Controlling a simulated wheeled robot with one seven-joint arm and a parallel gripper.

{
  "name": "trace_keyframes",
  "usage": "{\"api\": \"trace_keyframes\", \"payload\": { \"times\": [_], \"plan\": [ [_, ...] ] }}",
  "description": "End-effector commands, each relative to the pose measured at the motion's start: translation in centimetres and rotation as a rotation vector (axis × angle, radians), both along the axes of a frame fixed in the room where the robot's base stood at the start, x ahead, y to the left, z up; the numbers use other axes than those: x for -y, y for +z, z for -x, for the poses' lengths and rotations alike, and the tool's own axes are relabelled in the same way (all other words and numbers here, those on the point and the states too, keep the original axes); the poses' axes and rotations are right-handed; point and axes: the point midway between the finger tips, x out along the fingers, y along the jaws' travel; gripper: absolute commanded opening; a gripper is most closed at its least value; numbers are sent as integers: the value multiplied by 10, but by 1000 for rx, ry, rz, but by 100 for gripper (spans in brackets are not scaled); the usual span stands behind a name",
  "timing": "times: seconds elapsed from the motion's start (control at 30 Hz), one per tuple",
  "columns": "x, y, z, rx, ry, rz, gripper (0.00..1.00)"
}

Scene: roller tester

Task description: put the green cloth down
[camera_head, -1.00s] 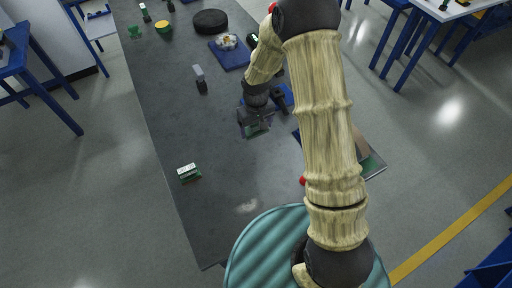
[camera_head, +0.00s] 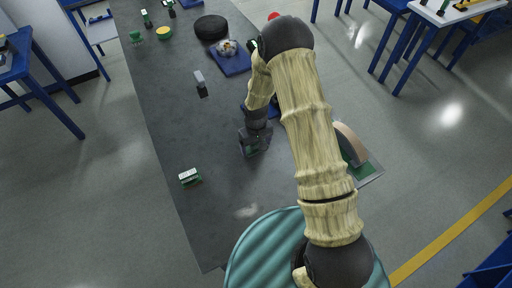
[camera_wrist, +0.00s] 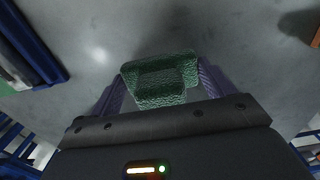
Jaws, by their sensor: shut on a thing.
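The green cloth (camera_wrist: 160,80) is a folded, textured dark green piece in the wrist view, held between the two purple-grey fingers. My gripper (camera_head: 254,148) is shut on it, low over the grey table (camera_head: 215,215). In the head view only a little green shows at the fingertips. I cannot tell whether the cloth touches the table top.
A green and white block (camera_head: 189,176) lies on the table to the left of my gripper. A small grey and black item (camera_head: 200,82) lies farther back. A blue tray (camera_head: 233,63) and a black round thing (camera_head: 211,27) are at the back. The table's near left part is clear.

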Motion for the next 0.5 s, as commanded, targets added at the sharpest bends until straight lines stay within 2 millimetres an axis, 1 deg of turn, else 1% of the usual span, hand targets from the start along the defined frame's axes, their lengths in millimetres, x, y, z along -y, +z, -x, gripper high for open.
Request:
{"api": "trace_keyframes", "payload": {
  "times": [0.1,0.2,0.5],
  "plan": [
    [0,-15,1,-4,-1,2,56],
    [0,-23,0,-1,-1,0,56],
    [0,-26,0,1,-1,0,56]
  ]
}}
